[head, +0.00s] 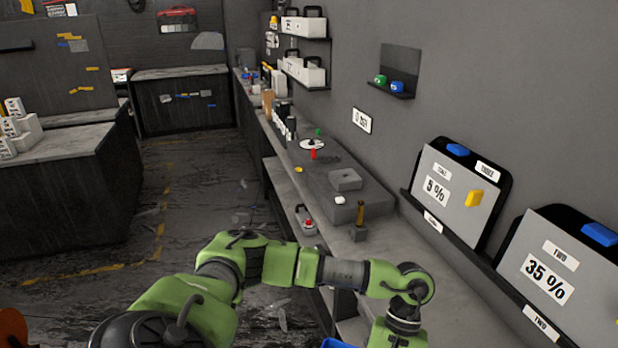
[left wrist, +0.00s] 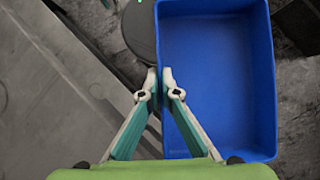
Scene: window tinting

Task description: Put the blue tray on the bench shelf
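The blue tray (left wrist: 225,80) is empty and fills the right half of the left wrist view. In the head view only a sliver of it (head: 338,344) shows at the bottom edge. My left gripper (left wrist: 160,78) has its fingertips close together, one on each side of the tray's left wall, pinching it. The fingers are out of frame in the head view, below my green arm. The bench shelf (head: 283,184) is a grey ledge under the bench top, partly hidden by my arm. My right gripper is not in view.
A clamp-like tool with a red knob (head: 306,220) lies on the shelf. The bench top holds a grey block (head: 345,180) and a brown-handled tool (head: 360,220). Panels marked 5 % (head: 445,195) and 35 % (head: 560,275) lean along the right wall. The floor at left is open.

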